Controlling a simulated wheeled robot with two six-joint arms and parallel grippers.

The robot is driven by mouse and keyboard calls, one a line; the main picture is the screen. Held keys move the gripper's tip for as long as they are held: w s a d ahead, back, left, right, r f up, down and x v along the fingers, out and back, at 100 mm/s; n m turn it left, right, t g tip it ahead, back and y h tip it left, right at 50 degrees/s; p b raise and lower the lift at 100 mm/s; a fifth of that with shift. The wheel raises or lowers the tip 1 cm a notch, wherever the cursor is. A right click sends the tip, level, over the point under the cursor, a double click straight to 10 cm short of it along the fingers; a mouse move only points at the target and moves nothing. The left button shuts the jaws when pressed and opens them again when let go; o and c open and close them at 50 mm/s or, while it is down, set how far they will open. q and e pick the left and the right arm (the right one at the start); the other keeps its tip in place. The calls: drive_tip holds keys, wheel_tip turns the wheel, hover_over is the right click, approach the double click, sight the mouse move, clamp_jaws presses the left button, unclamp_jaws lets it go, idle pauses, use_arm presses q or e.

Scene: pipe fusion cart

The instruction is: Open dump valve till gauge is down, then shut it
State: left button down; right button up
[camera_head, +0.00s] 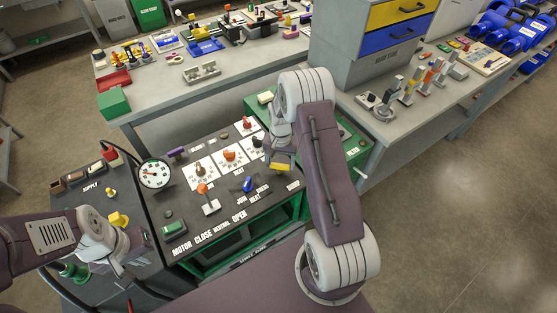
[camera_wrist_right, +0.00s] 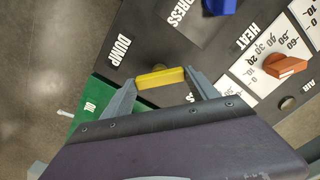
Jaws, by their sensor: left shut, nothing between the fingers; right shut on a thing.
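The dump valve's yellow handle (camera_wrist_right: 160,77) lies crosswise beside the word DUMP in the right wrist view. It also shows as a yellow patch in the head view (camera_head: 280,166). My right gripper (camera_wrist_right: 163,80) is shut on this handle, with one finger at each end. In the head view the right wrist partly hides the valve. The round white gauge (camera_head: 155,173) stands at the panel's back left; its needle is too small to read surely. My left gripper (camera_head: 126,248) is shut and empty over the cart's left part, away from the valve.
The panel carries an orange lever (camera_head: 205,195), a blue lever (camera_head: 248,185) and several dials near the right gripper. A black hose runs by the gauge. A workbench (camera_head: 150,95) with tools stands behind. Grey floor (camera_head: 450,220) is clear at right.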

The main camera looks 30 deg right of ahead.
drive_tip(key=m, duration=0.4)
drive_tip(key=shift+f+m, duration=0.1)
drive_tip(key=shift+m, duration=0.2)
drive_tip(key=shift+m+p, duration=0.3)
drive_tip(key=shift+m, duration=1.5)
